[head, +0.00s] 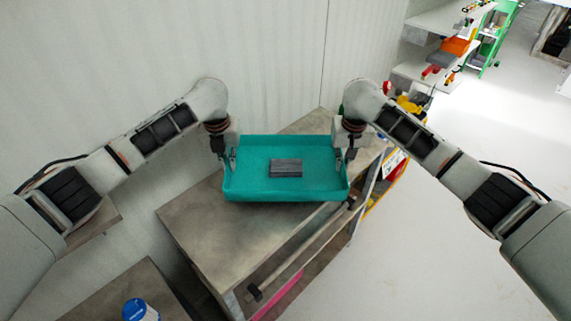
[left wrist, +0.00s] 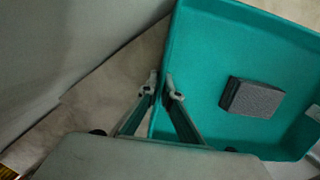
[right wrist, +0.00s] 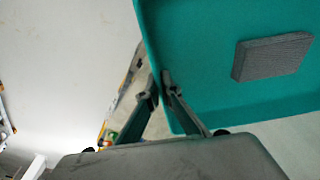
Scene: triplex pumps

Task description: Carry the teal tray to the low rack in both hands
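The teal tray (head: 240,193) is at the centre of the head view, over a worn grey-brown workbench, with a dark grey ribbed block (head: 286,168) inside it. My left gripper (head: 229,160) is at its left wall, one finger on each side, closed on it; the left wrist view shows this pinch (left wrist: 163,88). My right gripper (head: 344,159) is closed the same way on the right wall, as in the right wrist view (right wrist: 160,88). The tray looks about level. I cannot tell whether it touches the bench. No low rack is clearly identifiable.
The workbench (head: 200,222) has a front handle bar (head: 300,252). A pale wall (head: 270,60) stands behind. White shelves (head: 440,22) and a green rack (head: 492,45) are at the upper right. A blue-topped can (head: 140,310) is at the lower left. Open floor (head: 460,145) lies right.

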